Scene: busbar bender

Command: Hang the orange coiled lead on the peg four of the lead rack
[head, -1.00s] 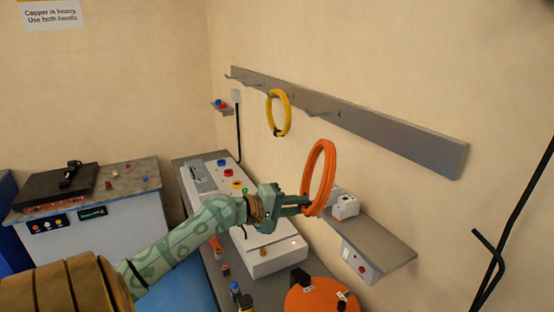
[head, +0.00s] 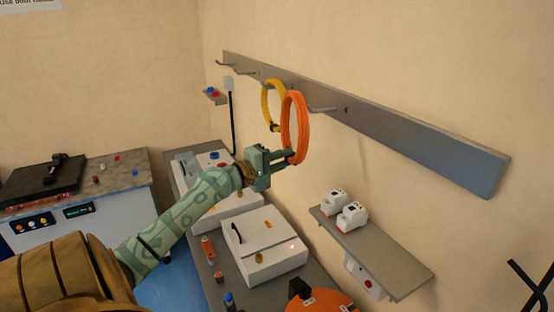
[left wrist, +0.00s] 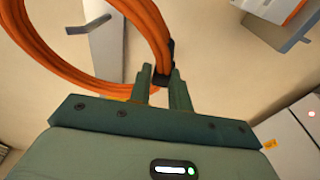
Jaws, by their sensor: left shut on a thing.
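The orange coiled lead (head: 303,130) hangs upright as a ring from my left gripper (head: 289,157), which is shut on its lower part. In the left wrist view the orange lead (left wrist: 70,80) rises from between the fingers (left wrist: 160,85), with a dark band at the grip. The lead rack (head: 420,152) is a long grey rail on the wall with several pegs. The peg beside the mark 4 (head: 323,110) is bare and shows just right of the orange ring. A rack peg also shows in the left wrist view (left wrist: 90,27). My right gripper is not seen.
A yellow coiled lead (head: 267,92) hangs on the rack, partly behind the orange ring. Below are a bench with a white box (head: 265,262) and a wall shelf (head: 385,258) with two white devices (head: 352,216). The wall right of peg four is clear.

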